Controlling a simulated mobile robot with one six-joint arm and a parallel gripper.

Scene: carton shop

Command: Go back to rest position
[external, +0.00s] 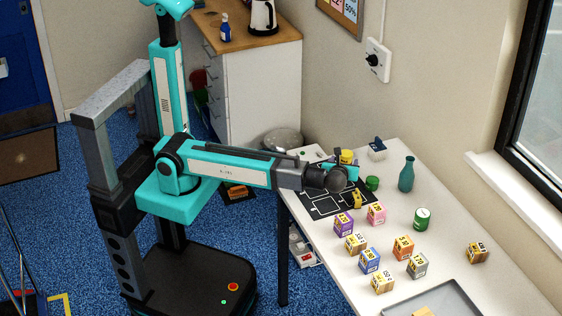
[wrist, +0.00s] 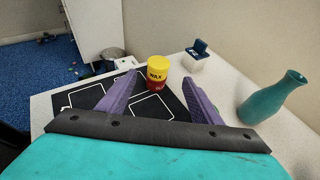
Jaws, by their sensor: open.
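My gripper (external: 345,172) is at the end of my outstretched arm, over the far left part of the white table (external: 335,240). In the wrist view its two purple fingers (wrist: 160,80) are spread wide with nothing held between them. A yellow and red wax tin (wrist: 157,74) appears beyond the fingertips, at the black mat with white outlines (wrist: 82,97). In the external view the tin's yellow top (external: 347,156) shows behind the gripper, which hides part of the mat (external: 322,205).
A teal bottle (external: 406,175) and green tins (external: 372,183) stand right of my gripper. A white block with a dark top (external: 377,149) is behind. Several small coloured boxes (external: 370,260) and a grey tray (external: 455,296) are nearer the front. A wall runs along the back.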

